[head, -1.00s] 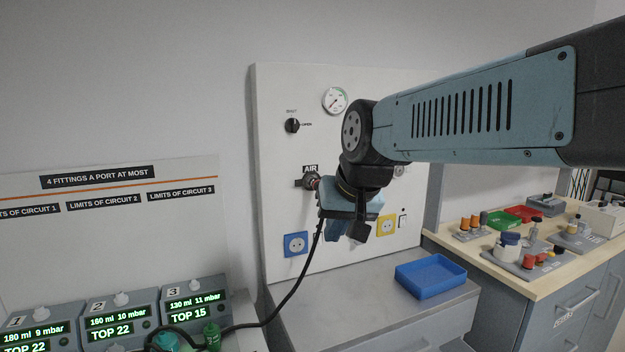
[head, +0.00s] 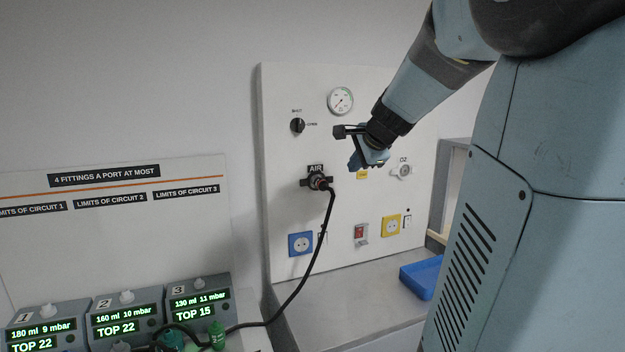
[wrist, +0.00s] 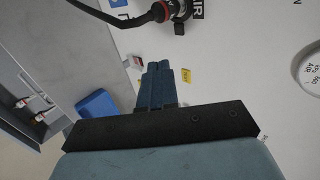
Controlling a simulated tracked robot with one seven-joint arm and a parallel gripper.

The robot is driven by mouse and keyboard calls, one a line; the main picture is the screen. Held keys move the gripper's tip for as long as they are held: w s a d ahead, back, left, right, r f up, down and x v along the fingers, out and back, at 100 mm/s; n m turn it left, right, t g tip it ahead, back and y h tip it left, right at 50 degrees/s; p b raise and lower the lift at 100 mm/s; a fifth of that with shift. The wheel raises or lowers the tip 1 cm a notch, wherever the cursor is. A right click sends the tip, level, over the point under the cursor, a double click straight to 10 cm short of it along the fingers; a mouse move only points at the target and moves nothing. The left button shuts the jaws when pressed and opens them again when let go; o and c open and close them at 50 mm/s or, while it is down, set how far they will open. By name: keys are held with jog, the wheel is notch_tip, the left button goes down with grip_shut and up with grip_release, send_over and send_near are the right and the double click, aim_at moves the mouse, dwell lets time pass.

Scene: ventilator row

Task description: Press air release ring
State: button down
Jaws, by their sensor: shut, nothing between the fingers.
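The AIR outlet (head: 318,183) is a dark fitting on the white wall panel, under a black AIR label. A black hose (head: 313,262) is plugged into it and hangs down. The wrist view shows the fitting with a red ring (wrist: 158,12) at the top edge, partly cut off. In the head view the ring is too small to make out well. My gripper (head: 355,164) is in front of the panel, above and right of the outlet, apart from it. Its blue fingers (wrist: 158,66) are shut together and empty.
A gauge (head: 341,101) and a SHUT/OPEN knob (head: 298,125) sit above the outlet. An O2 outlet (head: 402,171) is to the right. Sockets (head: 300,244) are below. A blue tray (head: 421,276) is on the counter. The hose runs toward three numbered units (head: 127,319).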

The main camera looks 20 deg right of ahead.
send_near(331, 183)
jog(key=f+x, duration=0.1)
jog(key=x, duration=0.4)
jog(key=shift+w+a+r, duration=0.1)
jog(key=shift+w, duration=0.25)
dwell(0.4)
jog(key=shift+w, duration=0.1)
